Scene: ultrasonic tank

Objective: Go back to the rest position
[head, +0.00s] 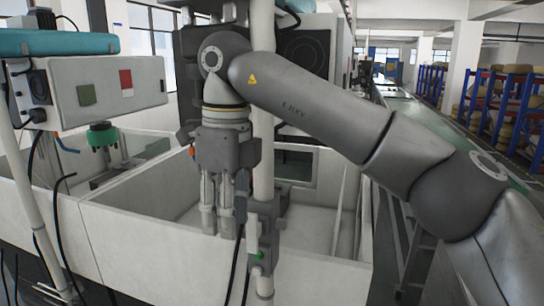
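My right arm comes in from the right and bends down at the middle of the head view. My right gripper (216,228) hangs from it, fingers pointing down, above or inside the white-walled tank (105,235). Its fingers look close together from this side, and I cannot tell whether they are open or shut. I see no object between them. My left gripper is not in view.
A pale pole (263,120) with a small switch box (262,235) and dark cables stands close to my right gripper. A control box (108,92) with green and red panels is at the left. Blue shelving (490,100) stands back right.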

